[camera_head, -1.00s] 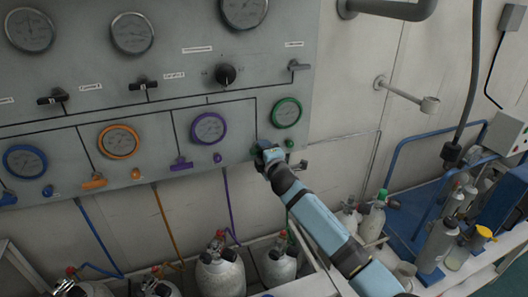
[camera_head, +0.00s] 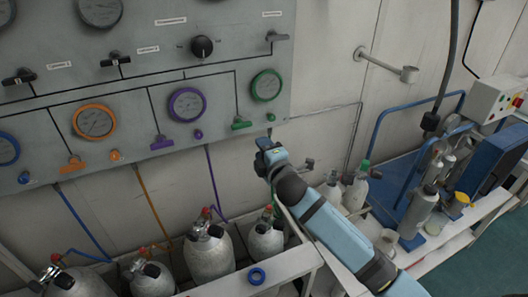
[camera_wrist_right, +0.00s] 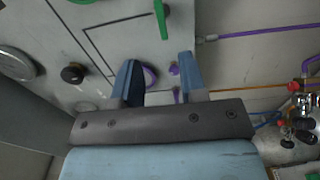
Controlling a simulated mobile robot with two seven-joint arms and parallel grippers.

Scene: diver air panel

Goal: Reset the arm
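My right arm reaches in from the lower right of the head view. Its right gripper (camera_head: 266,145) is just below the panel's lower edge, apart from the green valve handle (camera_head: 241,125). In the right wrist view the two blue fingers (camera_wrist_right: 158,62) are spread, with nothing held between them. The green handle (camera_wrist_right: 161,18) shows beyond the fingertips there, and a purple gauge (camera_wrist_right: 149,76) shows in the gap behind. My left gripper is not in view.
The grey panel (camera_head: 225,85) carries gauges and coloured handles. Bottles and a blue rail (camera_head: 415,105) are at the right.

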